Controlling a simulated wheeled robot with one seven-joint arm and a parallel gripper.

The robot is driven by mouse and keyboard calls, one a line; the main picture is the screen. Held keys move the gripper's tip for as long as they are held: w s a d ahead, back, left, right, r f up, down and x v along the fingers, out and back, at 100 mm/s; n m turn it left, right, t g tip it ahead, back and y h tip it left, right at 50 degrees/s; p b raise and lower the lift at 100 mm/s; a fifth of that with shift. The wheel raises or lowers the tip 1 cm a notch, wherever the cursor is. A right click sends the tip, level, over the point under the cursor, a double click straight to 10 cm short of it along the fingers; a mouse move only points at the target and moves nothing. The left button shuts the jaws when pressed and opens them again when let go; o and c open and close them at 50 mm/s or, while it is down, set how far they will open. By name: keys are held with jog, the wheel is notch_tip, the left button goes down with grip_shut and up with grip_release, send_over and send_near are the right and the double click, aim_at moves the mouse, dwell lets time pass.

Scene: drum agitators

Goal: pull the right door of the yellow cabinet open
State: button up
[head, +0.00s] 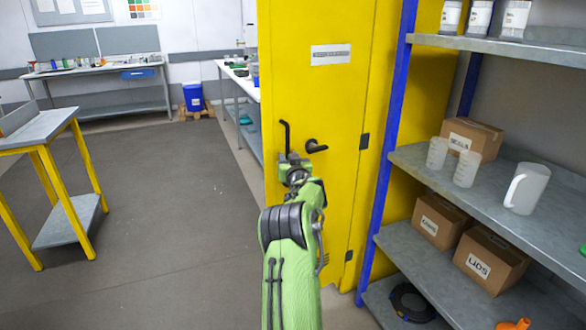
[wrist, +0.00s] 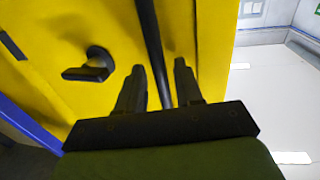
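The yellow cabinet (head: 335,100) stands right of centre in the head view. Its yellow face carries a black upright bar handle (head: 286,132) and a black lever knob (head: 316,146) to the right of it. In the wrist view the bar handle (wrist: 149,35) runs down between the two fingers of my gripper (wrist: 159,72), and the lever knob (wrist: 88,68) is to the left. The fingers are apart, with gaps beside the bar. My gripper (head: 293,163) is at the lower part of the handle, hiding some of it. I see no clear door gap.
Grey shelves (head: 480,48) with boxes and jugs stand close on the right, behind a blue post (head: 388,130). A yellow-legged table (head: 45,132) is at left. The grey floor (head: 160,210) between is clear. A long workbench (head: 228,75) stands behind the cabinet's left edge.

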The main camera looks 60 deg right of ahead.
jog(key=b+v, duration=0.1)
jog(key=v, duration=1.4)
jog(key=shift+r, duration=0.1)
